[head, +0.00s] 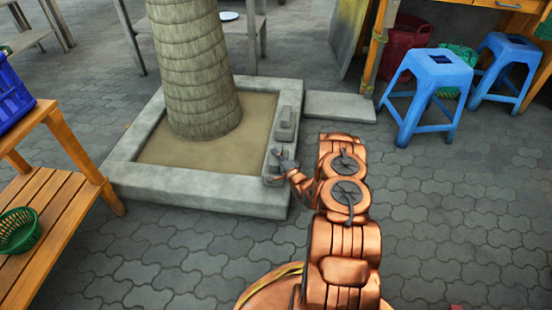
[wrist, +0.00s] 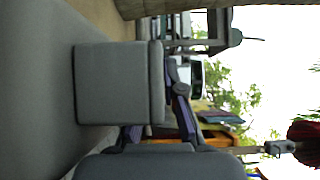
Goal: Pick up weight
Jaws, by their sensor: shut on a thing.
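My gripper (head: 280,160) reaches down to the right-hand rim of the stone planter in the head view. It is shut on a grey weight, which is mostly hidden by the fingers there. In the wrist view a grey, block-shaped weight (wrist: 115,84) fills the area beside my gripper's dark fingers (wrist: 180,105), close to a grey surface. Another grey block (head: 286,123) with a wider base sits on the same rim, just beyond my gripper and apart from it.
The planter (head: 215,196) surrounds a thick tree trunk (head: 195,70). A wooden bench (head: 48,215) with a green basket (head: 18,230) and a blue crate (head: 10,95) stands left. Blue stools (head: 430,75) stand right. Paving between is clear.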

